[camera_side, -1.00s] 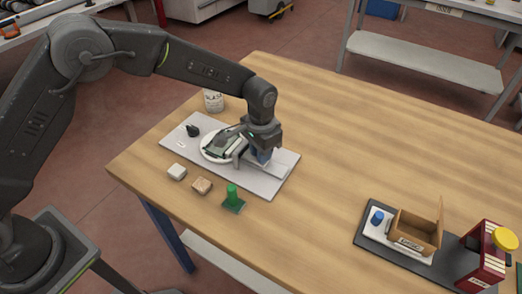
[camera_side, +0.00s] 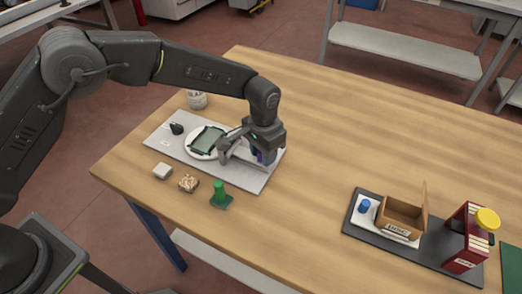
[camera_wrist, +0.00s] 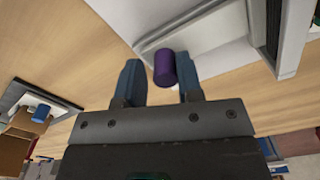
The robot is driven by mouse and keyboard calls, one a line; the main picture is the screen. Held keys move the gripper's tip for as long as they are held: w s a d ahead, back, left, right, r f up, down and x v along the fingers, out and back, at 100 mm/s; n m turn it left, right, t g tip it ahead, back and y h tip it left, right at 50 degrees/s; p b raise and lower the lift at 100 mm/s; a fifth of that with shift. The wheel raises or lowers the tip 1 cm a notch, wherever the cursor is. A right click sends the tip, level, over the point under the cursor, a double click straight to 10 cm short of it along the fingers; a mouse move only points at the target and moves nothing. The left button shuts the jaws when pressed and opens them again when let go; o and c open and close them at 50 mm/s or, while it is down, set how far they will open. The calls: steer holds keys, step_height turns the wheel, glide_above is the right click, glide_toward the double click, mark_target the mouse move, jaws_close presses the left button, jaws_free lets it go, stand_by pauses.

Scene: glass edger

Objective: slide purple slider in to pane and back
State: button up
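The purple slider (camera_wrist: 165,68) is an upright-looking knob on a light grey rail (camera_wrist: 205,30). In the wrist view it sits between and just beyond the fingertips of my gripper (camera_wrist: 158,78). The fingers are open, with a gap on the left and the right finger very close to the knob. In the side view my gripper (camera_side: 258,155) is low over the right part of the grey board and mostly hides the slider. The dark-framed pane (camera_side: 207,140) lies on a white round plate (camera_side: 190,146), left of my gripper. Its frame edge shows in the wrist view (camera_wrist: 290,30).
A black knob (camera_side: 177,128) stands on the board (camera_side: 160,140). A white block (camera_side: 162,171), a brown patterned block (camera_side: 188,183) and a green knobbed piece (camera_side: 220,197) stand in front. A dark tray (camera_side: 355,228) holds a cardboard box (camera_side: 403,219).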

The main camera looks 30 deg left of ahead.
step_height(320, 180, up, 14)
stand_by(0.6)
stand_by(0.4)
